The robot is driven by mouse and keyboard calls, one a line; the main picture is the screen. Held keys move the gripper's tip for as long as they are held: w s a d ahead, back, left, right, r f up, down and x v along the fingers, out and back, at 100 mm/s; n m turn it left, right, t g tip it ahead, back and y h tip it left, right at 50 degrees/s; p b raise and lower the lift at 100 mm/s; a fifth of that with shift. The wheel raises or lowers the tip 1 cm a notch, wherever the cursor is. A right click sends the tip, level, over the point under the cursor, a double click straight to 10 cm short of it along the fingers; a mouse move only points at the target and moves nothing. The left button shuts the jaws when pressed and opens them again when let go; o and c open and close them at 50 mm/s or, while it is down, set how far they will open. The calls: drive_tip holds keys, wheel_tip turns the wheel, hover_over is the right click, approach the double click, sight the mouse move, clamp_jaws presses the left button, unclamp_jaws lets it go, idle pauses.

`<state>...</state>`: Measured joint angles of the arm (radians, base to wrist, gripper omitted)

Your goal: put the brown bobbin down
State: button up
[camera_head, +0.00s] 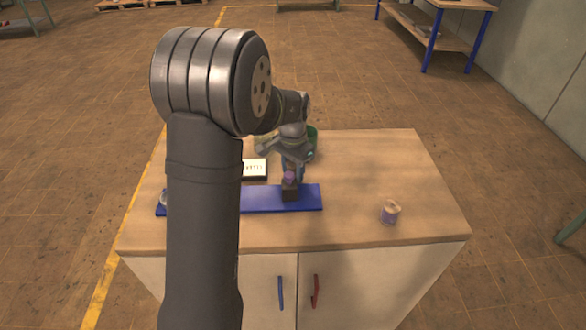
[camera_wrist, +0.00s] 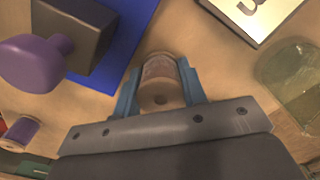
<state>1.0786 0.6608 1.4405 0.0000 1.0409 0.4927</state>
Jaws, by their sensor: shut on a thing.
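The brown bobbin (camera_wrist: 160,78) sits between the two blue fingers of my gripper (camera_wrist: 158,90) in the wrist view, with its round end with a centre hole toward the camera. My gripper is shut on it. The wooden tabletop shows around it, and I cannot tell whether the bobbin touches the wood. In the head view my gripper (camera_head: 294,166) is over the cabinet top (camera_head: 390,165), behind the purple-knobbed block. The brown bobbin cannot be made out there.
A dark block with a purple knob (camera_wrist: 35,62) stands on a blue board (camera_wrist: 128,22), close beside my gripper. A white sign (camera_wrist: 254,12) and a clear greenish vessel (camera_wrist: 292,78) are on the other side. A purple bobbin (camera_head: 390,212) stands at the right, with free wood around it.

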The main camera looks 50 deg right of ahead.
drive_tip(key=o, duration=0.7)
drive_tip(key=shift+f, duration=0.15)
wheel_tip(320, 180, up, 11)
drive_tip(key=shift+r, duration=0.1)
drive_tip(key=o, duration=0.3)
drive_tip(key=shift+r, duration=0.6)
